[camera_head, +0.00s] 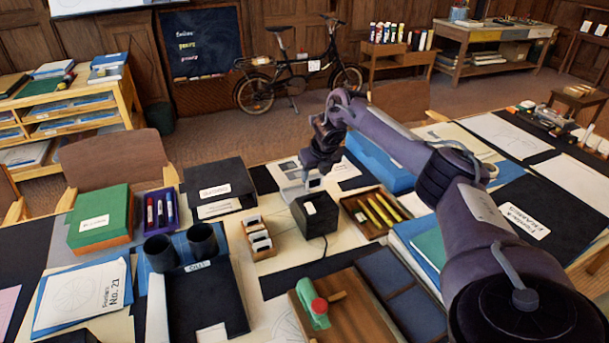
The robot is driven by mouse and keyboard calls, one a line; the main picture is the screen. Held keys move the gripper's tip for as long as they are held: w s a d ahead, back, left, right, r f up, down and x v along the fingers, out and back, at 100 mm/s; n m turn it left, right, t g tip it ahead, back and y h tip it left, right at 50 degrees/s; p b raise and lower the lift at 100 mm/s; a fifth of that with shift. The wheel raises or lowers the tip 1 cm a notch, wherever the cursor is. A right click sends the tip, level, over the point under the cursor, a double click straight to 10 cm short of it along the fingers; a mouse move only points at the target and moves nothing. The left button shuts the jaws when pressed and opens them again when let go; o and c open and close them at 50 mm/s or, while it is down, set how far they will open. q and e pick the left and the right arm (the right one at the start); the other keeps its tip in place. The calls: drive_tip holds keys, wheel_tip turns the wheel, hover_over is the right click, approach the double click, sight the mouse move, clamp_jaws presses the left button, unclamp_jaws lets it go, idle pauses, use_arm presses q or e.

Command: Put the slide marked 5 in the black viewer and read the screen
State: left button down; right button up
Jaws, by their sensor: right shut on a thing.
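My right arm reaches in from the right, and its gripper (315,168) hangs above the table just behind the black viewer. It is shut on a small pale thing that looks like a slide (314,184); its marking cannot be read. The black viewer (317,216) is a dark box with a white label on top and a cable at its front; its screen cannot be made out. A wooden rack (262,252) with several white-framed slides stands just left of the viewer. Their markings are too small to read. My left gripper is not in view.
A wooden tray with yellow pencils (375,212) lies right of the viewer. A green-and-red object on a wooden board (345,318) is in front. Two dark cups (203,241), a black folder (219,186) and a green box (100,218) fill the left.

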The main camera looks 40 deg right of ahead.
sight(314, 187)
drive_tip(key=shift+f+b, duration=2.2)
drive_tip(key=shift+f, duration=0.95)
drive_tip(key=shift+w, duration=0.15)
drive_tip(key=o, duration=1)
drive_tip(key=shift+r, duration=0.1)
drive_tip(key=d+v, duration=0.1)
drive_tip(key=v, duration=0.6)
drive_tip(key=shift+a+r+b, duration=0.35)
drive_tip(key=shift+a+b, duration=0.05)
drive_tip(key=shift+a, duration=0.15)
